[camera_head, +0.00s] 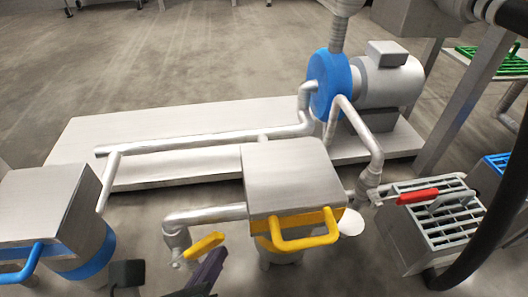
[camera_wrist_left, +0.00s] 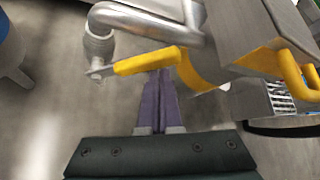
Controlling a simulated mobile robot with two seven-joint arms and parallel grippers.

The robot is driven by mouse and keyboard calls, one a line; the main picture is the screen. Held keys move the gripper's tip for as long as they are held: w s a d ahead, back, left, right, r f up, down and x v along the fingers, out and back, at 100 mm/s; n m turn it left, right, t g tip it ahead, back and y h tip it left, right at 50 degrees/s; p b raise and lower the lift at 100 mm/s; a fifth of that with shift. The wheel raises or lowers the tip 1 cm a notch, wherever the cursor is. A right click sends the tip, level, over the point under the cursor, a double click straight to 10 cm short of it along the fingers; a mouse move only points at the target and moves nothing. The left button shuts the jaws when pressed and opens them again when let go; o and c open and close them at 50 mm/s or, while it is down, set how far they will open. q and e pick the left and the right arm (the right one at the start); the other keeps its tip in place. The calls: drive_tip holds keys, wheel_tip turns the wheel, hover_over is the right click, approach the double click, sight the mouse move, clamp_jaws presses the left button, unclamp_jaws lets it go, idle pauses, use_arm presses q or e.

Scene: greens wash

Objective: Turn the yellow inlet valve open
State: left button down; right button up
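The yellow inlet valve handle (camera_head: 205,245) is a short lever on the grey pipe left of the yellow-banded tank. It sticks out to the right from the vertical part of the pipe, below the elbow. The left wrist view shows the same handle (camera_wrist_left: 148,62) just beyond my fingertips. My left gripper (camera_head: 214,258) has purple fingers. In the wrist view the fingers (camera_wrist_left: 163,74) lie side by side with nothing visible between them. Their tips are at the right part of the handle; whether they touch it I cannot tell. My right gripper is not in view.
The steel tank (camera_head: 290,170) with a yellow loop handle (camera_head: 305,236) stands close to the right. A blue-handled tank (camera_head: 40,215) is at left. Open floor lies at the back.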

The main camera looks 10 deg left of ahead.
use_arm(q)
drive_tip(key=s+a+r+p, duration=0.1)
drive_tip(key=a+r+p, duration=0.1)
drive_tip(key=a, duration=0.3)
drive_tip(key=shift+s+a+r, duration=0.15)
drive_tip(key=shift+a, duration=0.05)
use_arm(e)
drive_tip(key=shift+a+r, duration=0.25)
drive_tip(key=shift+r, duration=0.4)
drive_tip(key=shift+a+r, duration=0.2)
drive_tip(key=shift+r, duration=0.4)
use_arm(q)
drive_tip(key=shift+a, duration=0.1)
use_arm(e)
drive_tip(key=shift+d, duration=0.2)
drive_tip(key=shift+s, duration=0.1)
